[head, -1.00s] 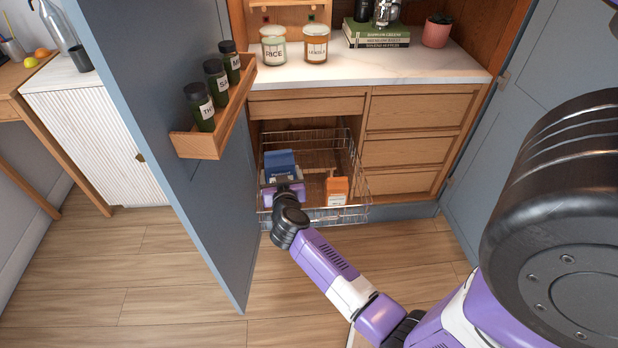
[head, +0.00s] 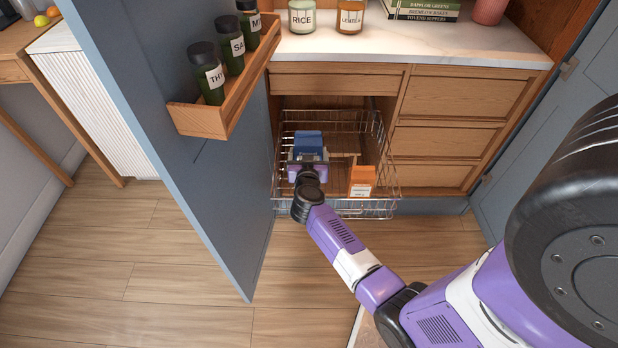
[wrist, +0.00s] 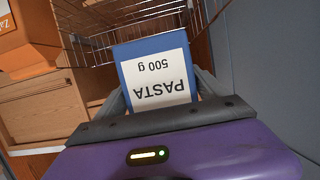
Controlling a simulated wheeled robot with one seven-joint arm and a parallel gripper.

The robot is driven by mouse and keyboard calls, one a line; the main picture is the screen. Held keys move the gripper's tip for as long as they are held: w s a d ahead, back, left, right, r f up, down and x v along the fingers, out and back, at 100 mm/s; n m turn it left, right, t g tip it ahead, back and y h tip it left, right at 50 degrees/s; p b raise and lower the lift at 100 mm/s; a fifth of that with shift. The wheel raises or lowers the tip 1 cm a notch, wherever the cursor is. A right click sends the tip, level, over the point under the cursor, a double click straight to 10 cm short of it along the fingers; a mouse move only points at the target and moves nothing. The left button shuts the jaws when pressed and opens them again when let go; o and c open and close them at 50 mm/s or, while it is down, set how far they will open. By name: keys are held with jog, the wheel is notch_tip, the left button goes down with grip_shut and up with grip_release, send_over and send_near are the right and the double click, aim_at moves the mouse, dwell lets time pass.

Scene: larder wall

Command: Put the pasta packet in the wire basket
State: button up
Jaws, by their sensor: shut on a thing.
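The pasta packet (head: 308,144) is blue with a white label. In the wrist view its label reads "PASTA 500 g" upside down (wrist: 158,80). My gripper (head: 308,160) is shut on the packet, with a finger on each side of it in the wrist view. The wire basket (head: 352,208) is pulled out from the lower left of the cupboard. In the head view, the packet and my gripper appear within the basket's outline, towards its left side. The packet's lower end is hidden, so I cannot tell whether it touches the basket floor.
An orange box (head: 362,180) stands in the basket to the right of my gripper. The open blue door (head: 215,180) with its jar rack (head: 225,105) is close on the left. Wooden drawers (head: 440,140) are on the right. The basket's back shows open room.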

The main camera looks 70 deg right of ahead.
notch_tip(320, 180, down, 8)
jog(key=b, duration=0.4)
jog(key=shift+f+b, duration=0.2)
jog(key=shift+b, duration=0.2)
jog(key=shift+f, duration=0.4)
jog(key=shift+f, duration=0.25)
jog(key=o, duration=1.9)
jog(key=shift+a+f, duration=0.1)
jog(key=shift+f, duration=0.05)
